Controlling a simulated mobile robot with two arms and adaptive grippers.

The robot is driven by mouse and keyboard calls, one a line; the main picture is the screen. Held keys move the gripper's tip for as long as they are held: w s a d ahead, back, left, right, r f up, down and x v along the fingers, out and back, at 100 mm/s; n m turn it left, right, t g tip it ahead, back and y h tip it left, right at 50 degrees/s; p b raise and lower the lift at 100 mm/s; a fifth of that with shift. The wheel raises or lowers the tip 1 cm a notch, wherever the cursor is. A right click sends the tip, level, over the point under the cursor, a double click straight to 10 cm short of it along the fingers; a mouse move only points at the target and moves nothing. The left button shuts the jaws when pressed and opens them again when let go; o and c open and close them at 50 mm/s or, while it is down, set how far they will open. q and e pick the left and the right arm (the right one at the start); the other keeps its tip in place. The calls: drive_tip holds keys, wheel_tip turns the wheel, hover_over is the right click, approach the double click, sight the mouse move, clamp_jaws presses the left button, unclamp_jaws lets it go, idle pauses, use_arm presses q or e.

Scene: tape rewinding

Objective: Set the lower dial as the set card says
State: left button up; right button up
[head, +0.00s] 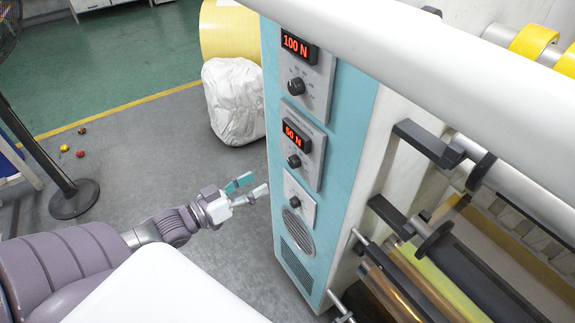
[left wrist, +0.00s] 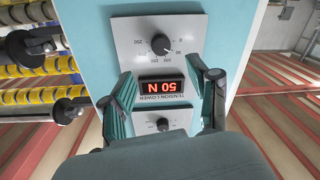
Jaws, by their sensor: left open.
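The lower dial (head: 294,161) is a black knob on a grey plate under a red display (head: 296,136) reading 50 N. In the left wrist view, upside down, the lower dial (left wrist: 160,44) sits beside the 50 N display (left wrist: 162,86) and the label "TENSION LOWER". The scale around it shows numbers, partly hard to read. My left gripper (head: 256,185) is open and empty, apart from the panel and left of it. In the left wrist view its fingers (left wrist: 163,72) frame the display. No set card is seen. My right gripper is not in view.
An upper dial (head: 296,86) with a 100 N display (head: 295,44) is above, and a small knob (head: 295,202) below. Rollers (head: 455,165) and brackets are on the right. A white bag (head: 234,100) and a fan stand (head: 74,198) stand on the floor.

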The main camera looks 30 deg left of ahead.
sight(291, 165)
use_arm(q)
drive_tip(key=p+x, duration=0.1)
drive_tip(key=x, duration=0.8)
drive_tip(key=shift+w, duration=0.15)
drive_tip(key=shift+w+d, duration=0.25)
drive_tip(key=shift+w, duration=0.35)
drive_tip(key=shift+w+f, duration=0.1)
drive_tip(key=shift+w, duration=0.05)
clamp_jaws()
